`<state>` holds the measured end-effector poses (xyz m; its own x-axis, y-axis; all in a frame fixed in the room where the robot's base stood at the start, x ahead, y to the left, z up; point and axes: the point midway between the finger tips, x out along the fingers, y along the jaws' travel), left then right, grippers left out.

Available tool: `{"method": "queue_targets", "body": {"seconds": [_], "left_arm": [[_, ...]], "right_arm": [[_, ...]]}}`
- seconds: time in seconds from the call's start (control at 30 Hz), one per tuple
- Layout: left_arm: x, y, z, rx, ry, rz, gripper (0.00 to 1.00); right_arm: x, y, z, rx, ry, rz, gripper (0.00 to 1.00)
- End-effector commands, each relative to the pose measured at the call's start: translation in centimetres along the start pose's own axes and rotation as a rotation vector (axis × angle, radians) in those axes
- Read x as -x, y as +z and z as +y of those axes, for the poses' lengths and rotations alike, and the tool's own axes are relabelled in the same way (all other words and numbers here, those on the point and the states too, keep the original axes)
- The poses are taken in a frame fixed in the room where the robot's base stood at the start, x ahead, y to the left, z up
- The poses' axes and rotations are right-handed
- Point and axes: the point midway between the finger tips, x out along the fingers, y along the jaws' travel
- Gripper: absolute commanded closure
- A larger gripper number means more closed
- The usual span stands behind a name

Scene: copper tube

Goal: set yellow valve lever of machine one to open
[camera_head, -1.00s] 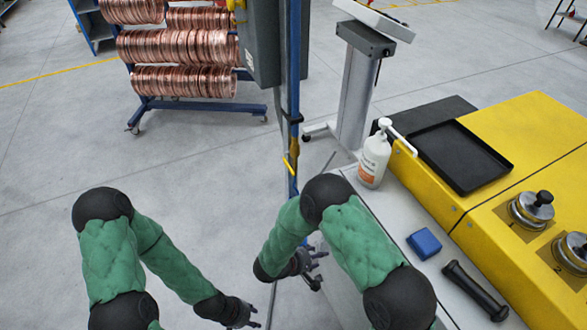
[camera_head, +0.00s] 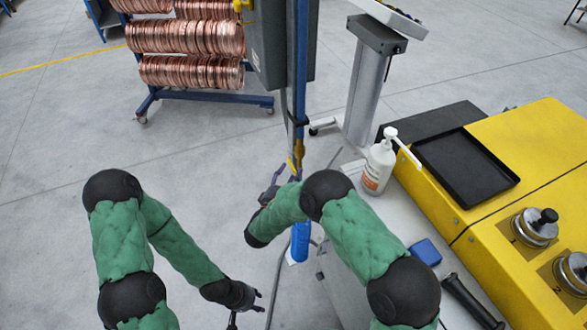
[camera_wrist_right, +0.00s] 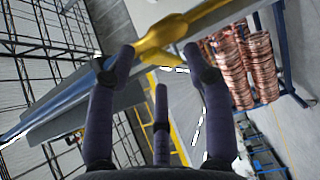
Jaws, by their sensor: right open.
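The yellow valve lever (camera_head: 296,158) is on the blue upright pipe (camera_head: 301,60) in the head view, next to the grey cabinet. In the right wrist view the yellow lever (camera_wrist_right: 172,36) lies across the blue pipe (camera_wrist_right: 75,100), just beyond the fingertips. My right gripper (camera_head: 279,181) is open and empty, just below and left of the lever. Its spread fingers (camera_wrist_right: 157,65) show in the wrist view; I cannot tell whether one touches the lever. My left gripper (camera_head: 248,300) hangs low over the floor, far from the lever; its finger opening is unclear.
A grey cabinet (camera_head: 262,45) stands beside the pipe. Copper coils (camera_head: 190,72) hang on a blue rack behind. A white pump bottle (camera_head: 379,168), a black tray (camera_head: 468,168) and a yellow machine (camera_head: 515,130) are at the right. The floor at left is clear.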

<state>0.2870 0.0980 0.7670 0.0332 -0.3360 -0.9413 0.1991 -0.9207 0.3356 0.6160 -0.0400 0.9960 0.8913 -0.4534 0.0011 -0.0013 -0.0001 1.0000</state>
Motion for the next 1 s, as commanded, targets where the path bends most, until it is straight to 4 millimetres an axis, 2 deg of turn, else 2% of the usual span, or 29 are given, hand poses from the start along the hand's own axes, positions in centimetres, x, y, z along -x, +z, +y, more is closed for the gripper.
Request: {"method": "queue_targets", "body": {"seconds": [0.1, 0.23, 0.6, 0.7, 0.8, 1.0], "left_arm": [[0.0, 0.0, 0.0, 0.000, 0.000, 0.000, 0.60], [0.0, 0.0, 0.0, 0.000, 0.000, 0.000, 0.60], [0.0, 0.0, 0.0, 0.000, 0.000, 0.000, 0.60], [0.0, 0.0, 0.0, 0.000, 0.000, 0.000, 0.60], [0.0, 0.0, 0.0, 0.000, 0.000, 0.000, 0.60], [0.0, 0.0, 0.0, 0.000, 0.000, 0.000, 0.60]], "right_arm": [[-1.6, 0.1, 0.0, -0.002, -0.001, -0.002, 0.48], [-2.6, 0.1, -0.1, 0.000, -0.001, -0.001, 0.48], [-3.0, 0.0, 0.0, 0.001, -0.001, 0.000, 0.48], [-3.0, 0.0, 0.0, 0.001, -0.001, 0.000, 0.77], [-3.0, 0.0, 0.0, 0.001, -0.002, 0.000, 1.00], [-3.0, 0.1, 0.0, 0.003, -0.004, -0.001, 1.00]]}}
